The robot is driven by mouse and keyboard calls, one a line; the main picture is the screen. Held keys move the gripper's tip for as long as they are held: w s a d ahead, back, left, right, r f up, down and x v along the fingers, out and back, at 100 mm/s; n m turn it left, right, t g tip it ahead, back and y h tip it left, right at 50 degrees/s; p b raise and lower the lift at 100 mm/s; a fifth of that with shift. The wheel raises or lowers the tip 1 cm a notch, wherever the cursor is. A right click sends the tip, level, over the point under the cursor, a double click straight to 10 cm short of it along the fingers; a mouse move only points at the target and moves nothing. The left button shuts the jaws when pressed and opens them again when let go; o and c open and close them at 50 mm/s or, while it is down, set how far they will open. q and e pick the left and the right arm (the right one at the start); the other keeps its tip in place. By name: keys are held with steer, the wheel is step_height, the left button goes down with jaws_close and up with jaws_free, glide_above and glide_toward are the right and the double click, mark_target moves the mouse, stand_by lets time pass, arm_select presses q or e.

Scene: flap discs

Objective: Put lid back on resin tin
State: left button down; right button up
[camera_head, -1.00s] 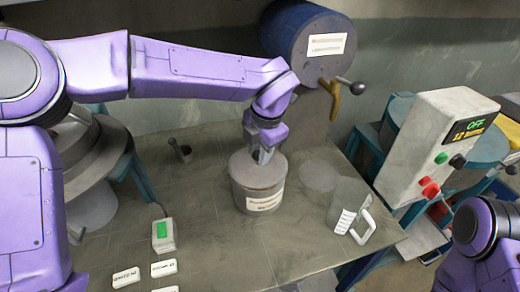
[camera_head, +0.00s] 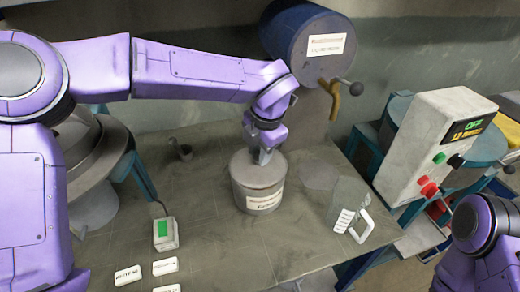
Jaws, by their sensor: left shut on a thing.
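The grey resin tin (camera_head: 240,200) stands upright on the table, with a white label on its front. A grey round lid (camera_head: 250,174) lies over its top and looks level; I cannot tell whether it is fully seated. My left gripper (camera_head: 262,156) points down at the lid's middle, shut on the lid. Its fingertips hide the part they grip. My right gripper is not in view; only part of my right arm shows at the lower right.
A green-topped box (camera_head: 165,233) and white labels (camera_head: 165,266) are at front left. A control box (camera_head: 430,150) stands at right. A blue drum (camera_head: 300,42) is behind.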

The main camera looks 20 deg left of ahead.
arm_select(q)
steer(key=shift+c, duration=1.3)
jaws_free()
steer(key=shift+r, duration=0.1)
step_height(320, 180, up, 7)
steer(key=p, duration=0.7)
steer(key=shift+c, duration=0.3)
jaws_close()
steer(key=shift+f, duration=0.2)
